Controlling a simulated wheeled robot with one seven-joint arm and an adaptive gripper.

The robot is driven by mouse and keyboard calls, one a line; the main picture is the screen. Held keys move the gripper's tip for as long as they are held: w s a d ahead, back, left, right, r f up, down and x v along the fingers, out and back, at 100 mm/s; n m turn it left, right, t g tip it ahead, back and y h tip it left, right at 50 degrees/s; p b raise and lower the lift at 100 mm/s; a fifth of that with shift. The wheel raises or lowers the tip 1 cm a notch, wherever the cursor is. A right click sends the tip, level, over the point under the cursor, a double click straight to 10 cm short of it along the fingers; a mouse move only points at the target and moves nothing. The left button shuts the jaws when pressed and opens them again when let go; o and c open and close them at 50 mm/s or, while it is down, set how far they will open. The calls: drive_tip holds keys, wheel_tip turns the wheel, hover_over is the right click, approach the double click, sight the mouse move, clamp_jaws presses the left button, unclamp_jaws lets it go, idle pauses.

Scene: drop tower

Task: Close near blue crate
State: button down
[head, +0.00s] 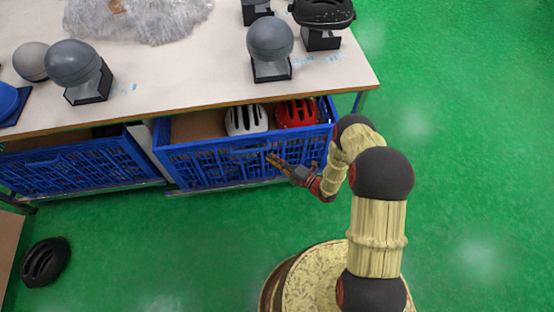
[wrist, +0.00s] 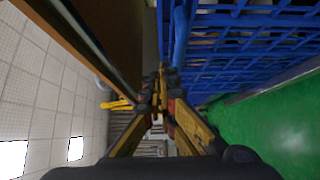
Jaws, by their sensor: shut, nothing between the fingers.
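The near blue crate (head: 205,163) is a slatted plastic box under the table, sticking out past the table's front edge. A white helmet (head: 245,119) and a red helmet (head: 297,113) lie inside it beside brown cardboard. My gripper (head: 271,157) is shut and empty at the crate's front wall, right of its middle. I cannot tell whether the fingertips touch the wall. In the wrist view, the crate's slatted wall (wrist: 235,45) fills the upper right, beside my shut fingers.
A second blue crate (head: 80,168) sits to the left under the table (head: 190,70). The tabletop holds grey domes on stands (head: 75,66) and clear plastic wrap. A black helmet (head: 46,261) lies on the green floor at lower left. The floor at right is clear.

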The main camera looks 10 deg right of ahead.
sight(261, 149)
drive_tip(key=w+a+b, duration=0.1)
drive_tip(key=w, duration=0.1)
drive_tip(key=w+a+b, duration=0.1)
drive_tip(key=w+a, duration=0.1)
drive_tip(key=w, duration=0.1)
drive_tip(key=w+a+b, duration=0.1)
drive_tip(key=w, duration=0.1)
drive_tip(key=shift+w+a+f, duration=0.1)
drive_tip(key=shift+w+a, duration=0.05)
drive_tip(key=shift+a, duration=0.05)
drive_tip(key=shift+w, duration=0.6)
